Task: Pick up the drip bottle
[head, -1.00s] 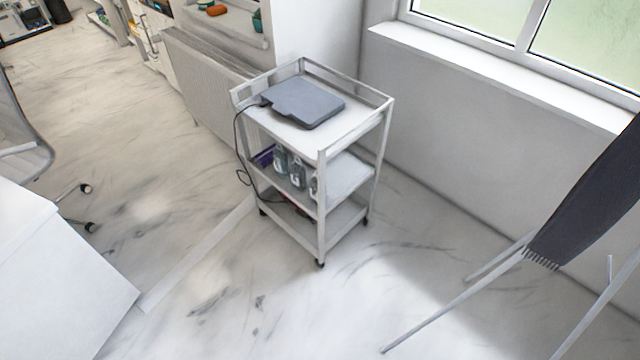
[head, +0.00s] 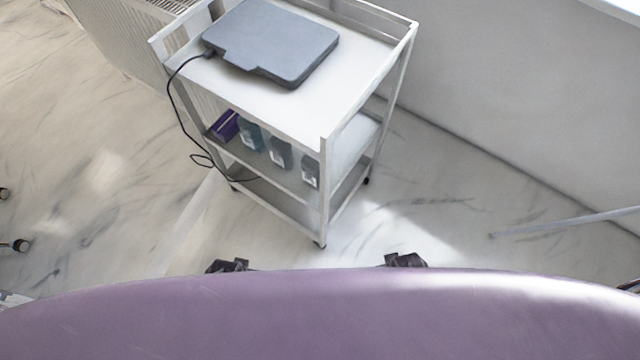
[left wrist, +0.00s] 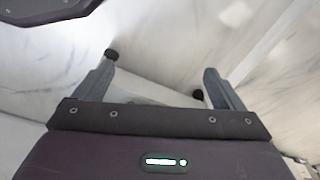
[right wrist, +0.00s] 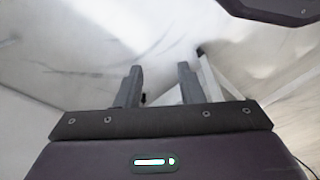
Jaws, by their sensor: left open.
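Three grey-blue bottles with pale labels stand in a row on the middle shelf of a white trolley (head: 270,105): a left bottle (head: 250,133), a middle bottle (head: 279,152) and a right bottle (head: 311,171). I cannot tell which is the drip bottle. My left gripper (left wrist: 160,65) has its fingers wide apart, with nothing between them but floor and a pale trolley part. My right gripper (right wrist: 160,68) has its fingers apart, closer together, and is empty. In the head view, only dark tips of the grippers show past my purple body, short of the trolley.
A grey flat device (head: 275,42) lies on the trolley top; its black cable (head: 172,90) hangs down the left side. A purple box (head: 224,126) sits left of the bottles. A radiator and wall stand behind.

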